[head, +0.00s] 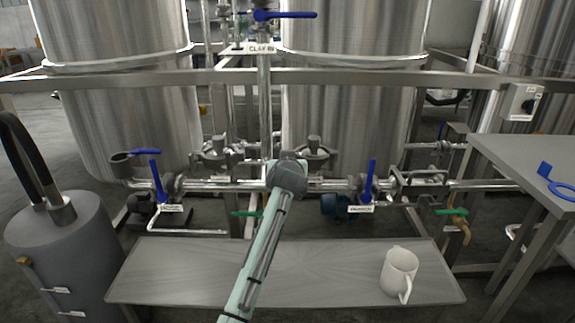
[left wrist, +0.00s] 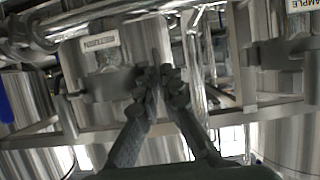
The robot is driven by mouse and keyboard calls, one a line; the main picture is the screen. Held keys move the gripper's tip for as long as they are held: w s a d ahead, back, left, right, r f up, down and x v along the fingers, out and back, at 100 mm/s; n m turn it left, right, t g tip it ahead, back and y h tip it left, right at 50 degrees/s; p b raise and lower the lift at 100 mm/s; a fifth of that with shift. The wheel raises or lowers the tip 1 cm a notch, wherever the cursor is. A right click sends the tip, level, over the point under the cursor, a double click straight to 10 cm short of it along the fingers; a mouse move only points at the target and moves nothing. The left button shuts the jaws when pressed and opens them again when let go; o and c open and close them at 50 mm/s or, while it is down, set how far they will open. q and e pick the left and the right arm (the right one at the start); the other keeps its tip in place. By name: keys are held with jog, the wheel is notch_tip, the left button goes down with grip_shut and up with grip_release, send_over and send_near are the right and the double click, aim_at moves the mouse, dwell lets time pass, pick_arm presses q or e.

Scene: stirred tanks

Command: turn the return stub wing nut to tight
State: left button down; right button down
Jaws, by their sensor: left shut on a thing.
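My left arm comes up from the bottom middle of the head view, and its wrist end (head: 287,173) is at the pipe line between the two tanks. The wrist hides the fingers and what they hold there. In the left wrist view my left gripper (left wrist: 158,84) has its fingers drawn together on a small dark part in front of a metal vessel. I take this part to be the return stub wing nut; the fingertips cover most of it, so its angle cannot be told. My right gripper is in neither view.
Blue valve handles (head: 158,180) (head: 368,180) stand up on either side of my wrist. Dark-topped clamps (head: 214,150) (head: 315,153) sit close behind it. A rail (head: 350,77) crosses above.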

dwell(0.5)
pick_arm(q)
jog(key=c, duration=1.7)
grip_release()
jog(key=v, duration=0.8)
